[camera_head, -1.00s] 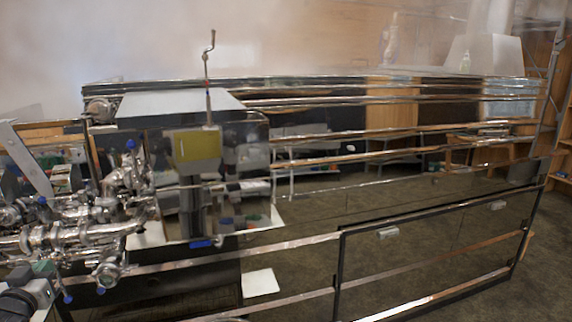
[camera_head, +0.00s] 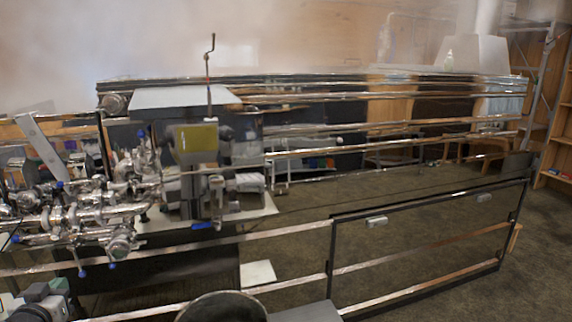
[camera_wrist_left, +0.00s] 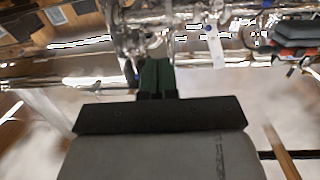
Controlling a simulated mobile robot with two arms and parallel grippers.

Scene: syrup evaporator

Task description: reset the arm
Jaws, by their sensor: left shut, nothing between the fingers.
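My left gripper (camera_head: 60,286) shows at the lower left of the head view, in front of and below the shiny pipework. Its green fingers (camera_wrist_left: 155,77) also show in the left wrist view, close together with nothing between them. They point toward blurred metal pipes, and I cannot tell how far apart they and the pipes are. Only the end of my left arm is in the head view. My right gripper is not in view.
Shiny pipes with blue handles (camera_head: 98,215) crowd the left. The long steel evaporator (camera_head: 300,85) fills the middle, with a crank (camera_head: 211,62) standing on it. A dark-framed panel (camera_head: 430,245) is at front right. Open floor (camera_head: 400,190) lies behind the rails.

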